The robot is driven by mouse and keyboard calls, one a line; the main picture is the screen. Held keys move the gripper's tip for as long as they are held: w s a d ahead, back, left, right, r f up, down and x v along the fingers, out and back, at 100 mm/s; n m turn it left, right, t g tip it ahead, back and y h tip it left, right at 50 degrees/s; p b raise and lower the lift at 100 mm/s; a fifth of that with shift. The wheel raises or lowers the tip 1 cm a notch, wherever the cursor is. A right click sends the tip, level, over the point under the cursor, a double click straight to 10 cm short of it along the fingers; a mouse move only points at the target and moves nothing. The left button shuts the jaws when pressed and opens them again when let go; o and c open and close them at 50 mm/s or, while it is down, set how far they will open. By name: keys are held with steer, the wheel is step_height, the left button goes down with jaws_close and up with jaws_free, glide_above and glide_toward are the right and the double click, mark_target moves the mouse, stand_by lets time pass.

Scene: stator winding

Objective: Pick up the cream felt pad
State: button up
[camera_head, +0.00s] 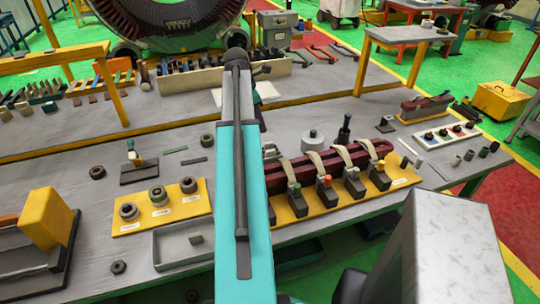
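My teal arm reaches forward up the middle of the view, over the grey workbench (330,118). Dark wrist parts show at its far end, just right of the arm; my gripper's fingers cannot be made out there. A pale, flat sheet (231,97) lies on the bench, partly hidden behind the arm. It may be the cream felt pad, but I cannot tell for sure. A small greyish block (195,239) sits in the shallow grey tray (160,262) at the front, left of the arm.
A yellow board (122,229) with several rings is left of the arm. Right of it, a dark red piece (318,160) with pale straps stands on a yellow base. A grey cylinder (313,140) stands behind. A large stator (130,40) is at the back.

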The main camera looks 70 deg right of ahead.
steer(key=p, duration=0.2)
glide_above(269, 151)
steer(key=w, duration=0.1)
steer(key=shift+w+a+f, duration=0.1)
steer(key=shift+a+f, duration=0.05)
steer(key=shift+f, duration=1.95)
steer(key=shift+a+f, duration=0.1)
steer(key=shift+f, duration=1.95)
steer(key=shift+f, duration=0.1)
steer(key=shift+p+x, duration=1)
steer(key=shift+x, duration=0.1)
steer(key=shift+p+x, duration=0.4)
steer(key=shift+x, duration=0.95)
jaws_close()
